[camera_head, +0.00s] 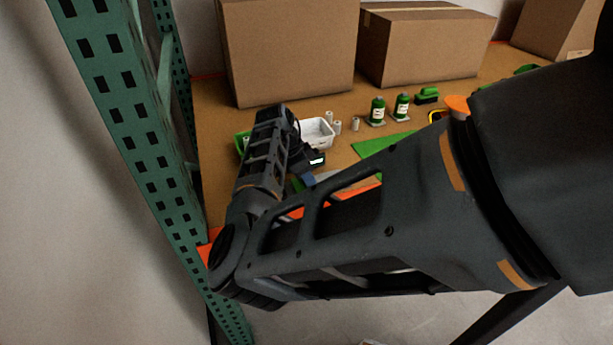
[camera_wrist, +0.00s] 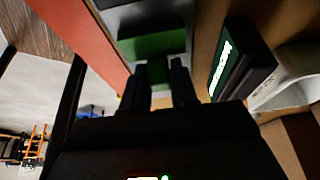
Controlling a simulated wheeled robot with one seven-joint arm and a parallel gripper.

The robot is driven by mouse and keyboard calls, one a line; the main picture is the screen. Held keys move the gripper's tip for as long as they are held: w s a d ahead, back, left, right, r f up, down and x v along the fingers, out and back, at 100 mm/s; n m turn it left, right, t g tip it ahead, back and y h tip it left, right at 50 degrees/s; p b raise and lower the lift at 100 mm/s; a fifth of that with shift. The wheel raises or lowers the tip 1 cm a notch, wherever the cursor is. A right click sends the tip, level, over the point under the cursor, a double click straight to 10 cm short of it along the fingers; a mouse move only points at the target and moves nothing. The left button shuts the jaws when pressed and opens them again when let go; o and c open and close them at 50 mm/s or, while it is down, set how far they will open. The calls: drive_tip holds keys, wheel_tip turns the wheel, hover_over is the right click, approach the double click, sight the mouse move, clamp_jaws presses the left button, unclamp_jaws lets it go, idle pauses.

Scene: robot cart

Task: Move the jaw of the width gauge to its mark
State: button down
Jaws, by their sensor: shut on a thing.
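The width gauge shows in the wrist view as a grey body (camera_wrist: 125,20) with a green block (camera_wrist: 152,45), which looks like its jaw. My gripper (camera_wrist: 159,84) has its two dark fingers either side of a narrow green part of this block and is shut on it. A dark box with a lit readout (camera_wrist: 240,62) stands just right of the fingers; it also shows in the head view (camera_head: 317,160). The readout's figures are too blurred to read. My arm hides most of the gauge in the head view, and I cannot make out the mark.
A white bin (camera_head: 318,133) stands behind the readout box, with a green bin (camera_head: 242,142) to its left. Green bottles (camera_head: 377,111) and a green sheet (camera_head: 378,144) lie farther right. Large cardboard boxes (camera_head: 288,50) line the back. A green rack post (camera_head: 125,95) rises at left.

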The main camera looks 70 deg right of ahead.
drive_tip(key=shift+s+d, duration=0.8)
drive_tip(key=shift+s, duration=0.15)
drive_tip(key=c, duration=1)
unclamp_jaws()
drive_tip(key=shift+o, duration=0.2)
drive_tip(key=shift+b+v, duration=0.55)
drive_tip(key=shift+v, duration=3.4)
